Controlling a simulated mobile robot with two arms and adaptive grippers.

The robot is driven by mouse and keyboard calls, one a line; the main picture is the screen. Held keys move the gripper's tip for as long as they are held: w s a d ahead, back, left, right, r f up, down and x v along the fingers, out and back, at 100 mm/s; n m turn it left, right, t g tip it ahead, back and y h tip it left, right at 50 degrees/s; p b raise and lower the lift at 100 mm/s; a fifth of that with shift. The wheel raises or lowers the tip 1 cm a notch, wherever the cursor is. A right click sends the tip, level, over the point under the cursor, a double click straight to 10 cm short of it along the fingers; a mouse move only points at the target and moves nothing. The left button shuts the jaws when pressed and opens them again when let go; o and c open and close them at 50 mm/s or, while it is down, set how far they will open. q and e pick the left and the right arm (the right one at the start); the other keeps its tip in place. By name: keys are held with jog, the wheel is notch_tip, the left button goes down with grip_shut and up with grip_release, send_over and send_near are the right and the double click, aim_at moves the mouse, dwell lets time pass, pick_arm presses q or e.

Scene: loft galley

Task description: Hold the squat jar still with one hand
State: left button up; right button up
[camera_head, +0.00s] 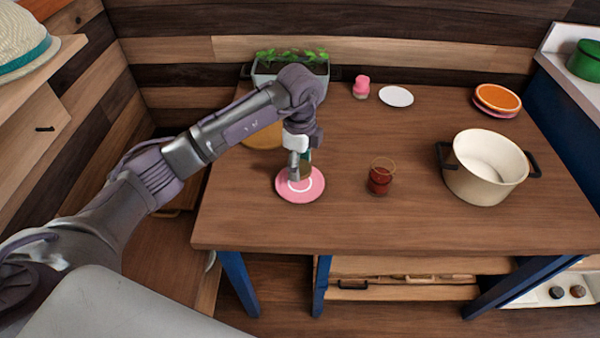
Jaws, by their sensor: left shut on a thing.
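My left gripper (299,170) points down over a pink plate (314,189) with a white ring, near the table's front left. It is shut on a small jar (307,160) with a teal top and a brownish body, which looks like the squat jar. The fingers hide much of the jar. It seems to be upright on or just above the plate; I cannot tell whether it touches. My right gripper is not in view.
A glass with dark red contents (379,181) stands right of the plate. A cream pot (487,170) is farther right. A planter (262,79), a pink shaker (361,87), a white saucer (396,96) and an orange dish (498,97) are behind. The front right is clear.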

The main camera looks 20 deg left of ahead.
aim_at(300, 167)
pick_arm(q)
notch_tip(300, 167, down, 3)
jog(key=shift+f, duration=0.45)
jog(key=shift+f, duration=0.2)
jog(key=o, duration=1.3)
jog(key=shift+r, duration=0.15)
